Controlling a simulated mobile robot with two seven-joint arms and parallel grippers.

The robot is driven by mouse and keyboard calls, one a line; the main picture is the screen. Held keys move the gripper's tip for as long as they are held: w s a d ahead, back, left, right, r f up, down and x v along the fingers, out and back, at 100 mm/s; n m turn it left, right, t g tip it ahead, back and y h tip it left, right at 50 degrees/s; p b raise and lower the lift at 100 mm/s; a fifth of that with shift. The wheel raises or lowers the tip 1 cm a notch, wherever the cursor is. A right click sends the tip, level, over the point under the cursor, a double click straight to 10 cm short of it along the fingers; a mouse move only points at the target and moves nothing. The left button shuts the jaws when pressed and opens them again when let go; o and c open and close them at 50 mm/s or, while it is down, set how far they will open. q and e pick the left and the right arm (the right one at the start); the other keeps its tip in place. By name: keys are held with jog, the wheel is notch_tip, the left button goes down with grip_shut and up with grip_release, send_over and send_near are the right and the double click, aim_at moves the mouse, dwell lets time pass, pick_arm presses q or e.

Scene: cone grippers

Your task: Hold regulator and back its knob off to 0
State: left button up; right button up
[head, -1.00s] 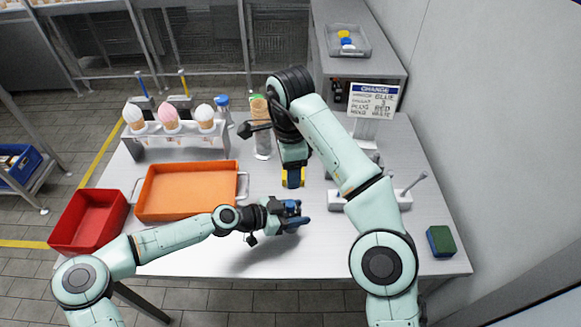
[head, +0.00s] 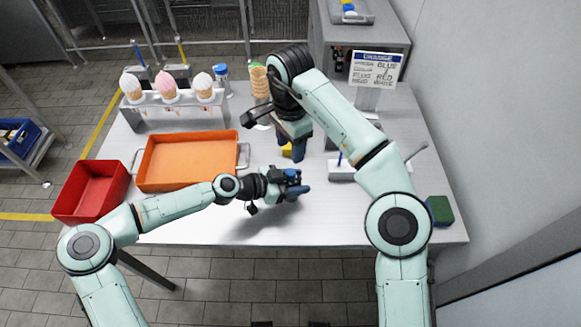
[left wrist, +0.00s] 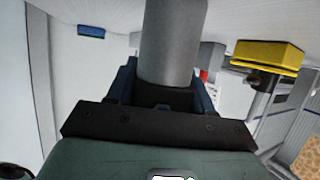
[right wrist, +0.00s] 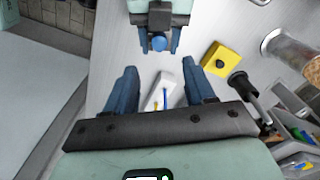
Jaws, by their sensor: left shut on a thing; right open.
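My left gripper (head: 290,187) is shut on the regulator, whose grey cylinder (left wrist: 172,45) shows between its fingers in the left wrist view. A round blue knob (right wrist: 159,42) faces up between the left fingers in the right wrist view. The blue knob also shows in the head view (head: 291,173). The knob's setting cannot be read. My right gripper (head: 292,150) is open and empty, pointing down behind the left gripper. In the right wrist view its spread fingers (right wrist: 160,85) are apart from the knob, which lies beyond them toward the top.
A white block (right wrist: 163,90) with thin pegs is near. The orange tray (head: 150,182), red bin (head: 65,208) and cone rack (head: 150,126) are left. A sponge (head: 440,210) lies right. The front table is clear.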

aim_at(291, 171)
notch_tip(291, 171, down, 10)
jog(key=shift+r, duration=0.15)
dwell(0.3)
